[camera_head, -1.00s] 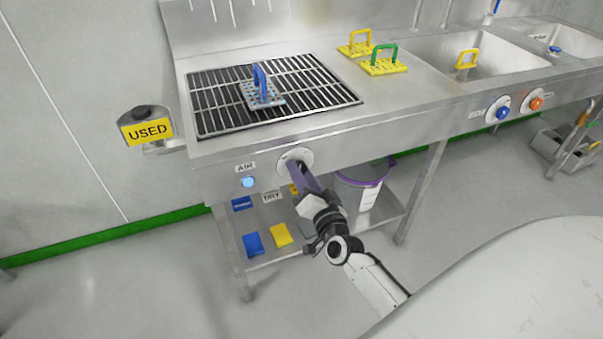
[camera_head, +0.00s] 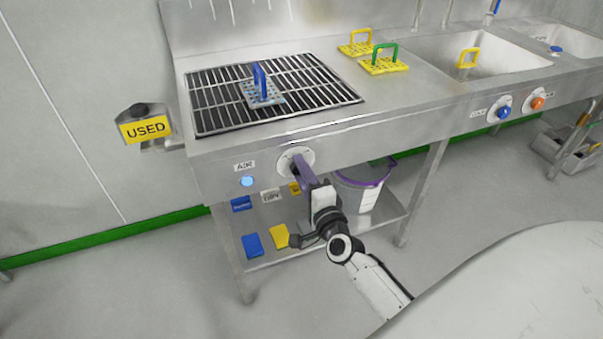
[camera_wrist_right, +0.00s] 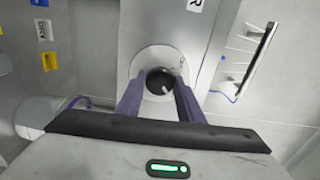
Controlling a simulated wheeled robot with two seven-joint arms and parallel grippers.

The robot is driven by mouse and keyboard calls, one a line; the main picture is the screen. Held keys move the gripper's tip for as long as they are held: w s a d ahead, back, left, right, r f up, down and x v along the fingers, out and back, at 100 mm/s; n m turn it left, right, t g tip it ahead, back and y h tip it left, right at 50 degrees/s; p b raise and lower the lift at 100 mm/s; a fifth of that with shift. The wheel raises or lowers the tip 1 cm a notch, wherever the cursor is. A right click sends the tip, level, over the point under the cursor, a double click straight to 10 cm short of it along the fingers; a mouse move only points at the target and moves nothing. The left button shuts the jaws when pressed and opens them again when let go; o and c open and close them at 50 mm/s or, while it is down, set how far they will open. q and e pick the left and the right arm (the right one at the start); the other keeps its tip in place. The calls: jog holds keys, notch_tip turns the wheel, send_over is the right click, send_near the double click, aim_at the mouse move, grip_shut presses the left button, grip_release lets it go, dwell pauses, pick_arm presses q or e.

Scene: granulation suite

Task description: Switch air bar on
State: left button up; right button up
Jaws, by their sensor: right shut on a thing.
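The air control is a round white dial plate (camera_head: 306,155) with a dark knob, on the steel front panel. To its left are the AIR label (camera_head: 244,165) and a lit light-blue lamp (camera_head: 247,182). My right gripper (camera_head: 299,165) reaches up to the dial. In the right wrist view its purple fingers stand either side of the black knob (camera_wrist_right: 160,81), shut on it, with the white plate (camera_wrist_right: 146,58) behind. The fingers hide much of the knob in the head view. My left gripper is not in view.
Above the dial, a blue-handled plate (camera_head: 262,90) rests on the black grate (camera_head: 215,118). A USED sign (camera_head: 146,129) stands at the left. Below is a shelf (camera_head: 262,258) with blue and yellow items and a purple-rimmed bucket (camera_head: 358,190). Yellow plates and sinks (camera_head: 490,62) lie right.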

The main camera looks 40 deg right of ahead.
jog(key=shift+m, duration=0.3)
jog(key=o, duration=1.1)
jog(key=shift+c, duration=0.2)
jog(key=v, duration=1)
jog(key=shift+s, duration=0.15)
jog(key=shift+a, duration=0.15)
